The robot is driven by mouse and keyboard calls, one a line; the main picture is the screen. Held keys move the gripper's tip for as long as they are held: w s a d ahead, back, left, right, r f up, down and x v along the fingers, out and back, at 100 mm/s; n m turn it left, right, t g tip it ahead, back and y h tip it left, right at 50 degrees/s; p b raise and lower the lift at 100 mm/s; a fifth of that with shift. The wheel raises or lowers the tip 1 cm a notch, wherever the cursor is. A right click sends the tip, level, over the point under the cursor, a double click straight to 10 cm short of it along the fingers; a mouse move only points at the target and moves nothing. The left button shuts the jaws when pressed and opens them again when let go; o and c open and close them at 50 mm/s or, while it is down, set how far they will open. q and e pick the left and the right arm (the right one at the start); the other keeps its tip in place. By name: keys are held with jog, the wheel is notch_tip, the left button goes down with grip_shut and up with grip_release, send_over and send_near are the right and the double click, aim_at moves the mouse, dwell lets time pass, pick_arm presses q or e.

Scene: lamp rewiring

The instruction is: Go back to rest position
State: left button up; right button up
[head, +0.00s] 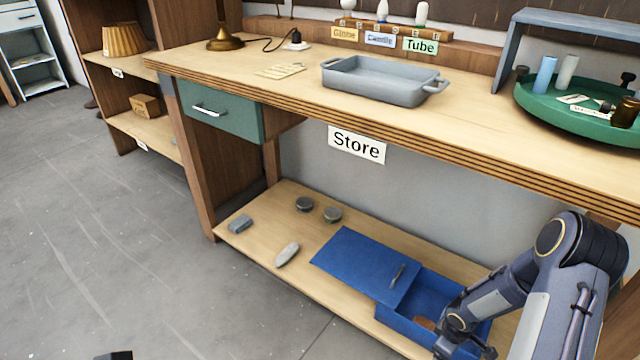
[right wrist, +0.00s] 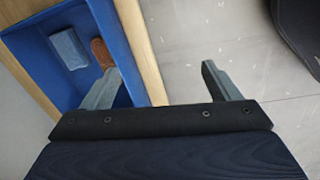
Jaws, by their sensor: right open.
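My right gripper (right wrist: 157,80) is open, with nothing between its fingers. In the right wrist view its left finger overlaps the inside of the open blue box (right wrist: 138,45), and its right finger is over the floor. In the head view the right arm reaches down to the lower shelf, and the right gripper (head: 466,350) is at the right end of the blue box (head: 398,322), partly cut off by the frame. A small dark piece at the bottom edge of the head view seems to be my left gripper (head: 116,355); its fingers are hidden.
The box holds a grey-blue block (right wrist: 68,48) and a brown piece (right wrist: 103,54). The floor (head: 110,260) at left is clear.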

notch_tip(320, 180, up, 22)
jog(key=s+a+r+m+t, duration=0.1)
jog(key=s+a+m+t, duration=0.15)
jog(key=m, duration=0.35)
jog(key=s+a+r+m+t+y, duration=0.3)
jog(key=s+a+r+m+y, duration=0.15)
jog(key=s+a+r, duration=0.95)
notch_tip(320, 180, up, 27)
jog(key=d+p, duration=0.1)
jog(key=p, duration=2.8)
jog(key=shift+s+n, duration=0.2)
jog(key=shift+n, duration=0.25)
jog(key=shift+g, duration=0.25)
